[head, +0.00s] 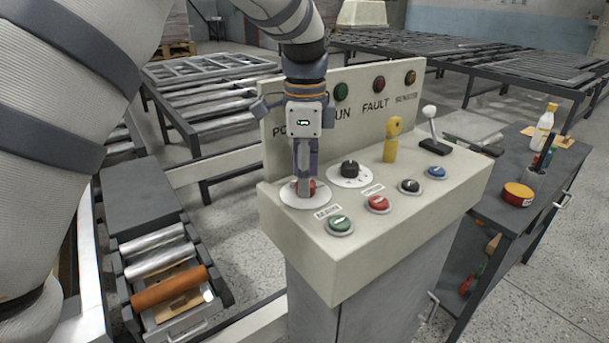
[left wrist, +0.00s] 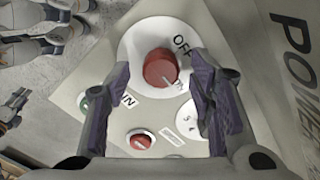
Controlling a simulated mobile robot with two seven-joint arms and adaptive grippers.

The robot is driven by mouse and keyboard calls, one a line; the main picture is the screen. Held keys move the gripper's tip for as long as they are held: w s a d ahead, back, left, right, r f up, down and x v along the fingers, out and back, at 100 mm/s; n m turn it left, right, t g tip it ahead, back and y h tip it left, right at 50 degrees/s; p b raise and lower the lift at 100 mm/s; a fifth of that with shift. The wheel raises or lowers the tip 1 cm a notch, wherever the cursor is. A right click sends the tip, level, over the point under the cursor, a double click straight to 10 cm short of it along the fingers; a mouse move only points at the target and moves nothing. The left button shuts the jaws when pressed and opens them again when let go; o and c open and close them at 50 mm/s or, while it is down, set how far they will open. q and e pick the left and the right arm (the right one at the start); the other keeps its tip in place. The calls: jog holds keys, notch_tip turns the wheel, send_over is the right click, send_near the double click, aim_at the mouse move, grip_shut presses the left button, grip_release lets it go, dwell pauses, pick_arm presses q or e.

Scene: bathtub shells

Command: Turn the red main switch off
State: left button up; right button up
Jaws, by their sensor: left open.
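The red main switch (head: 311,184) is a round knob on a white dial plate (head: 288,199) at the left end of the control desk. A pale mark on the knob points to the lower right. My left gripper (head: 303,187) points down over the switch and partly hides it in the head view. Its open fingers stand on either side of the knob in the left wrist view; I cannot tell whether they touch.
On the desk (head: 275,215) are a black rotary knob (head: 350,169), a green button (head: 340,224), a red button (head: 378,203), a yellow key-like handle (head: 391,140) and a lever (head: 431,125). An upright panel with lamps stands behind. A dark cart (head: 530,220) is at right.

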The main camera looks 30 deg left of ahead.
pick_arm(q)
jog(key=shift+f, duration=0.45)
jog(key=c, duration=1.2)
jog(key=shift+o, duration=0.2)
